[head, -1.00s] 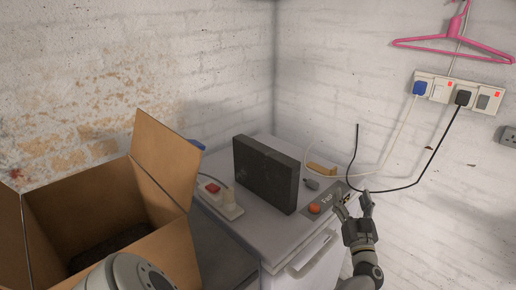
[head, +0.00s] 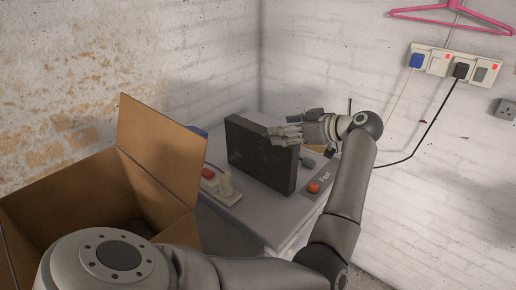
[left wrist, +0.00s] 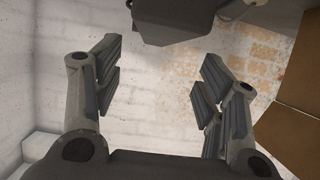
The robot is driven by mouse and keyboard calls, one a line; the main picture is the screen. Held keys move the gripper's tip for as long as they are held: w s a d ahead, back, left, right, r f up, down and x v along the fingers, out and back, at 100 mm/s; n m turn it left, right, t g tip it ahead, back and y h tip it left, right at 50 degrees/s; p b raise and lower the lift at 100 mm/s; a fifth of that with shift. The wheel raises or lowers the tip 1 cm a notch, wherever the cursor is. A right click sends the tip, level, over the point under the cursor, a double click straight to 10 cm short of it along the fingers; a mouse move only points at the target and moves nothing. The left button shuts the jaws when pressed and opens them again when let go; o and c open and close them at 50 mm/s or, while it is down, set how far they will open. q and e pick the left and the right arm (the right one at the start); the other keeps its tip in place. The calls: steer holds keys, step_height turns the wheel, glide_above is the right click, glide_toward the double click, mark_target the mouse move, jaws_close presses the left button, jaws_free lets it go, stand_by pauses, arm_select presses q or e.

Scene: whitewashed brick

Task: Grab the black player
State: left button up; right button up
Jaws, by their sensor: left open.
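The black player (head: 262,155) is a dark, flat block standing on its long edge on the white cabinet. My left gripper (head: 287,134) reaches in from the right, level with the player's upper right part, and its fingers overlap the player in the head view. I cannot tell whether they touch it. In the left wrist view the left gripper (left wrist: 155,90) is open with nothing between its fingers. A dark block, apparently the player (left wrist: 175,18), shows at the top edge there, beyond the gap. My right gripper is not in view.
An open cardboard box (head: 150,150) stands left of the cabinet and also shows in the left wrist view (left wrist: 298,110). Wall sockets (head: 445,63) hold cables.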

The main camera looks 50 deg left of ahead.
mark_target(265, 130)
arm_select(q)
steer(key=x, duration=0.2)
steer(key=shift+a+f, duration=0.15)
steer(key=shift+a, duration=0.25)
steer(key=x, duration=0.2)
steer(key=p+x, duration=0.1)
steer(key=x, duration=0.1)
steer(key=shift+w+a+f, duration=0.15)
steer(key=shift+a+f, duration=0.05)
steer(key=shift+f, duration=0.35)
steer(key=shift+d, duration=0.1)
steer(key=shift+c, duration=0.6)
steer(key=c, duration=1.2)
jaws_close()
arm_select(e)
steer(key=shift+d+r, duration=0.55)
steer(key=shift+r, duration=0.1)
arm_select(q)
steer(key=shift+r, duration=0.3)
steer(key=shift+w, duration=0.1)
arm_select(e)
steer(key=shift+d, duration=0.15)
